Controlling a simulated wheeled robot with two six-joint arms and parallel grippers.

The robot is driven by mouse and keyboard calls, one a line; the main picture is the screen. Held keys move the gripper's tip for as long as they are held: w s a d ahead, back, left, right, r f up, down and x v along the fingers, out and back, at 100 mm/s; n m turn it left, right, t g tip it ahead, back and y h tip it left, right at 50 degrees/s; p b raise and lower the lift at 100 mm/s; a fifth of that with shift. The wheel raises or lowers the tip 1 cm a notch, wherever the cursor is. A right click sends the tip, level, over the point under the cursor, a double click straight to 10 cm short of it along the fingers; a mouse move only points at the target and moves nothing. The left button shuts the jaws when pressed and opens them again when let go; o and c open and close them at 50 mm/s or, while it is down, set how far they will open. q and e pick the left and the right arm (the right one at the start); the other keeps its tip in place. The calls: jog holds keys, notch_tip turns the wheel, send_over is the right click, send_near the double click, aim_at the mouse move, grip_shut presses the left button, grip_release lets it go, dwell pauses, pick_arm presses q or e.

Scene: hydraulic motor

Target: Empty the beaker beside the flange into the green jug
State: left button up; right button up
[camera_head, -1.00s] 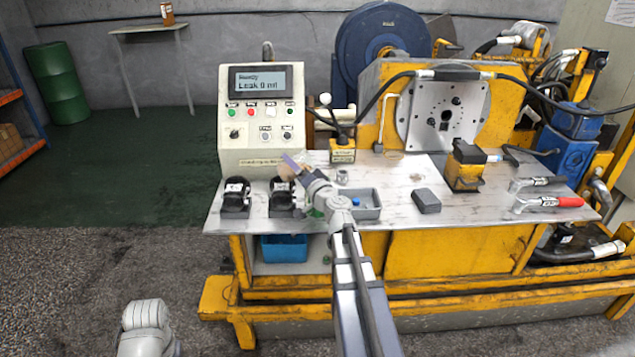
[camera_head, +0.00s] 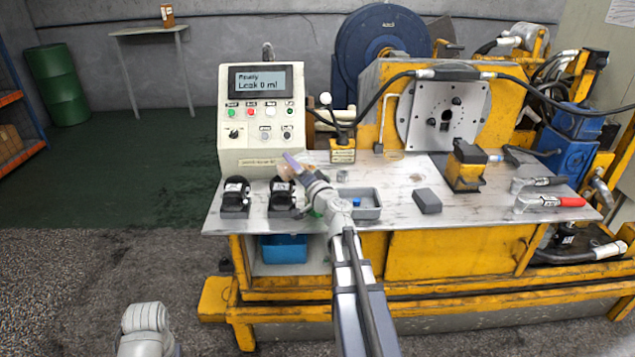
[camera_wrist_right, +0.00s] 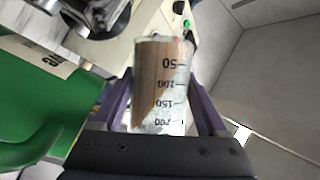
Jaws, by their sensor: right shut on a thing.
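My right gripper (camera_head: 292,170) is shut on a clear beaker (camera_wrist_right: 163,85) and holds it above the bench, in front of the control box. In the right wrist view the beaker sits between the two purple fingers, its printed numbers upside down. Brown liquid lies along its left side with a slanting edge, so the beaker is tilted. The green jug (camera_wrist_right: 35,115) fills the left of that view, beside the beaker. In the head view only a sliver of green shows behind my right wrist. The flange plate (camera_head: 445,115) stands upright at the bench's back. My left gripper is out of view.
The control box (camera_head: 262,120) reads "Leak 0 ml". Two black parts (camera_head: 235,196) stand at the bench's front left. A grey tray (camera_head: 366,212), a dark block (camera_head: 427,201), a yellow block (camera_head: 465,168) and a red-handled tool (camera_head: 555,202) lie to the right.

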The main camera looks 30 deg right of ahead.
dwell(0.4)
jog(key=shift+m+b, duration=0.3)
jog(key=shift+b, duration=0.15)
jog(key=shift+d+m+t+b, duration=0.1)
jog(key=shift+m+t+b, duration=0.3)
jog(key=shift+m, duration=0.1)
dwell(0.3)
jog(key=shift+s+d+m+t+h+b, duration=0.15)
jog(key=shift+m+t+h+b, duration=0.2)
jog(key=shift+m+b, duration=0.35)
jog(key=shift+s+d+m+t+h+b, duration=0.15)
jog(key=shift+m+h+b, duration=0.3)
jog(key=shift+m, duration=0.45)
dwell(0.9)
dwell(0.6)
